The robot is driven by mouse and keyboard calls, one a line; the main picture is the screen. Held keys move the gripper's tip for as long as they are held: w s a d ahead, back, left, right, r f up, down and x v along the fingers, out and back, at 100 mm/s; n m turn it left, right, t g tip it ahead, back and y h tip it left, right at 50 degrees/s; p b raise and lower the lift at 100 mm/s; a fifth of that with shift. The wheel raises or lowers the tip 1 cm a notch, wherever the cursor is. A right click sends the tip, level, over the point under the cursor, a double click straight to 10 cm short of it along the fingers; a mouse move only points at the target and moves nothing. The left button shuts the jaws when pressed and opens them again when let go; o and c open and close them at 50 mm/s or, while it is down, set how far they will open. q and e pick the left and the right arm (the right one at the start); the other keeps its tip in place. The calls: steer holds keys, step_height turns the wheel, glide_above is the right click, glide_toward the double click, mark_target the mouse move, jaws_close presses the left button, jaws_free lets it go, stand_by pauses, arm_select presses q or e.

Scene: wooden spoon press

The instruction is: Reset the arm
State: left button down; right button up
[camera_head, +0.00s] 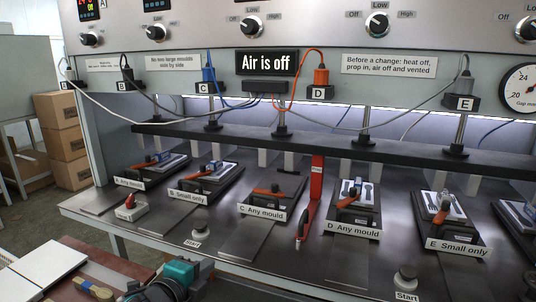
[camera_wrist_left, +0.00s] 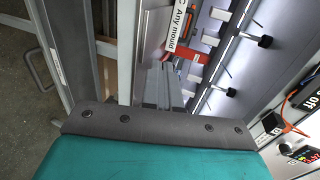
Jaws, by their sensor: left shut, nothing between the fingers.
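My left gripper (camera_wrist_left: 163,88) shows in the left wrist view with its two grey fingers together and nothing between them. In the head view the teal and dark body of my left arm (camera_head: 178,280) shows at the bottom edge, in front of the press bench, partly cut off. It appears apart from the moulds. My right gripper is not in view.
The press bench (camera_head: 225,240) carries several stations with orange-handled clamps and labels. A red upright prop (camera_head: 316,185) stands near station C. A sign reads "Air is off" (camera_head: 267,63). Boxes (camera_head: 62,140) stand at left. A wooden spoon (camera_head: 92,287) lies on a board at lower left.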

arm_select(q)
steer(key=s+a+f+n+g+y, duration=0.1)
steer(key=s+a+f+n, duration=0.1)
steer(key=s+f+n, duration=0.7)
steer(key=s+a+f+n+g+y, duration=0.1)
steer(key=s+a+f+n+y, duration=0.1)
steer(key=s+f+n, duration=0.7)
steer(key=s+n, duration=0.1)
steer(key=s, duration=0.6)
steer(key=shift+f+g, duration=0.15)
steer(key=shift+g, duration=0.25)
